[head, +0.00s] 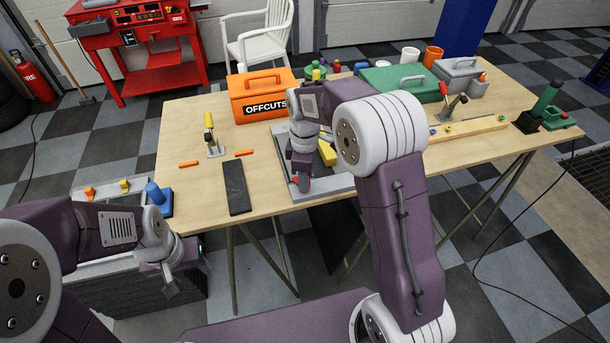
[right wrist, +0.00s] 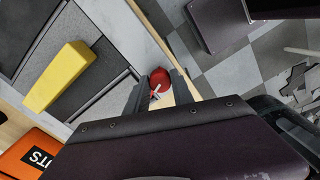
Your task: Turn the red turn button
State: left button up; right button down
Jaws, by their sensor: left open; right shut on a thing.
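The red turn button (head: 304,185) sits at the front left of a grey panel (head: 340,184) on the table; my right gripper partly hides it in the head view. In the right wrist view the red button (right wrist: 159,77) shows between the two fingers. My right gripper (head: 301,177) is shut on it from above. A yellow block (head: 327,152) lies on the panel behind my right gripper, and it also shows in the right wrist view (right wrist: 60,76). My left gripper (head: 169,281) is open and empty, low in front of the table's left side.
An orange box marked OFFCUTS (head: 262,94) stands behind the panel. A black slab (head: 236,188) lies left of it. Bare wood lies left of the slab.

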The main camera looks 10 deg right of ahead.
jog(key=shift+r+m+p, duration=0.1)
jog(key=shift+m+p, duration=1.15)
jog(key=shift+m, duration=0.85)
jog(key=c, duration=1.1)
grip_release()
jog(key=shift+a, duration=0.1)
notch_tip(320, 180, up, 9)
jog(key=shift+f+p, duration=0.1)
jog(key=shift+p, duration=0.2)
